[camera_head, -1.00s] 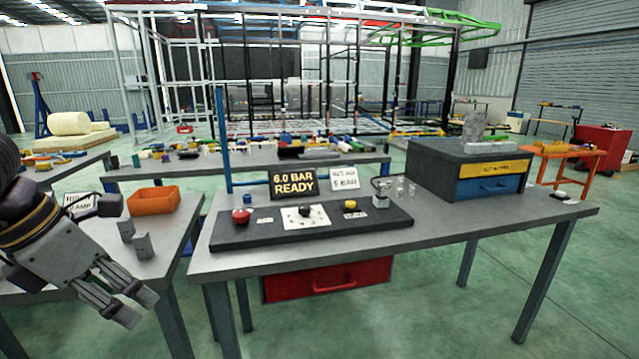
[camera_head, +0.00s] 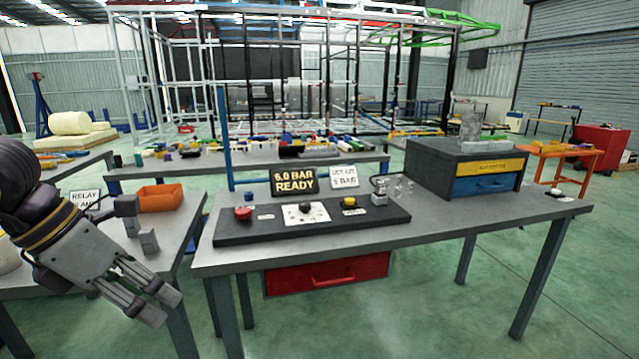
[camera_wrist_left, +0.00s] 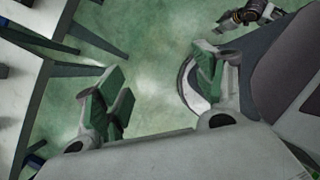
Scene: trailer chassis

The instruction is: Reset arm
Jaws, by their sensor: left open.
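My left gripper (camera_head: 158,305) hangs at the lower left of the head view, in front of the left table's edge. Its fingers point down and to the right, and nothing is between them. In the left wrist view the two fingers of this gripper (camera_wrist_left: 160,95) stand wide apart, with green floor between them. My right gripper does not show in the head view.
The main table (camera_head: 440,235) carries a dark panel (camera_head: 235,232) with red, black and yellow buttons. A sign reads "6.0 BAR READY" (camera_head: 294,181). A drawer box (camera_head: 425,168) stands at the right. An orange bin (camera_head: 160,198) and grey blocks (camera_head: 149,241) are on the left table.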

